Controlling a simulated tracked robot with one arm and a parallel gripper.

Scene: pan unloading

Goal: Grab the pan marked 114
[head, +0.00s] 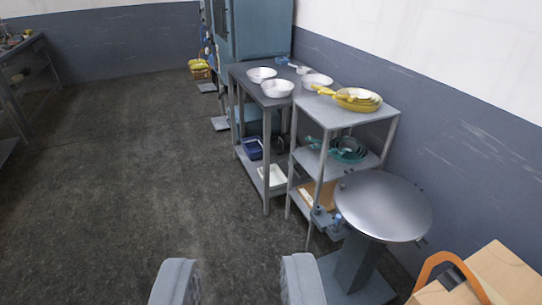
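My gripper (239,262) is at the bottom of the head view, its two grey fingers wide apart with only dark floor between them. A stack of yellow pans (358,100) with a handle pointing left lies on top of the near shelf unit (377,113). Teal pans (349,150) sit on the shelf below. Several white pans or bowls (277,88) stand on the far table and near shelf top. No number is readable on any pan, so I cannot tell which is marked 114. All pans are well ahead and right of my gripper.
A round metal disc on a pedestal (385,207) stands right of my gripper, before the shelves. A wooden box (502,272) with an orange handle is at lower right. A blue-grey cabinet (262,30) stands at the back. The floor (130,150) ahead and left is clear.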

